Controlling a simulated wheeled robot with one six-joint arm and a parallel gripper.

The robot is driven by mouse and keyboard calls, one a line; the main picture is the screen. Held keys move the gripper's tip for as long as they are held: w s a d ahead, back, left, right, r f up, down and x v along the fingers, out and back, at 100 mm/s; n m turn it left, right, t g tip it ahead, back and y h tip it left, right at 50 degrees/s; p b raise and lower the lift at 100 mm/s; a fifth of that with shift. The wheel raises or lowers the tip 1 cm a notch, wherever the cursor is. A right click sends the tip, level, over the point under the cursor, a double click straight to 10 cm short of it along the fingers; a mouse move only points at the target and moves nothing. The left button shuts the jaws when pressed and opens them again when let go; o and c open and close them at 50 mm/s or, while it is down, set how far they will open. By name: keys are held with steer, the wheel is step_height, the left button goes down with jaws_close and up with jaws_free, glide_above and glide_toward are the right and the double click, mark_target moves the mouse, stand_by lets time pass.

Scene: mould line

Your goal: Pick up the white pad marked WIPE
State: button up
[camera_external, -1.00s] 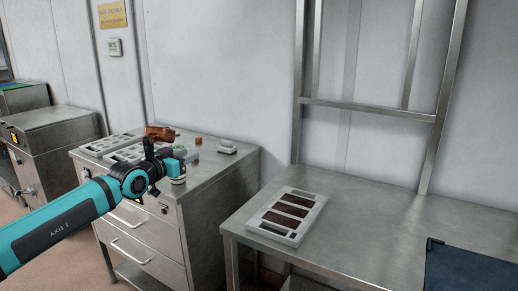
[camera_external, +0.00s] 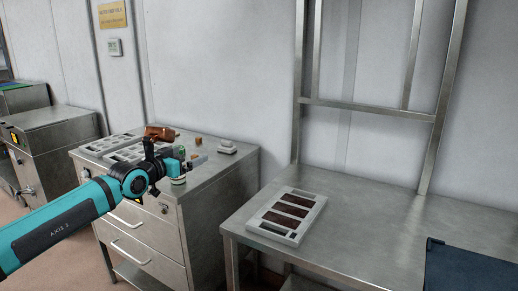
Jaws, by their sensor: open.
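My gripper (camera_external: 195,161) is above the top of the steel drawer cabinet (camera_external: 225,168), near its front edge, pointing right. It is open, and I see nothing held in it. A small white item (camera_external: 227,147) lies on the cabinet top to the right of and beyond my gripper. It is too small for me to read any WIPE marking, so I cannot tell whether it is the pad. My arm and gripper hide part of the cabinet top.
A small tan block (camera_external: 198,141) stands behind my gripper. A white mould tray (camera_external: 264,227) with dark bars lies on the right steel table (camera_external: 360,225), whose middle is clear.

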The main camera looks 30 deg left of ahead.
steer(key=w+a+r+g, duration=0.2)
steer(key=w+r+g, duration=0.3)
steer(key=w, duration=0.7)
steer(key=g, duration=1.2)
glide_above(227, 141)
step_height(227, 141, down, 2)
steer(key=f, duration=1.7)
steer(key=shift+w+a+f, duration=0.2)
steer(key=shift+a+f, duration=0.05)
steer(key=c, duration=1)
steer(key=shift+r, duration=0.1)
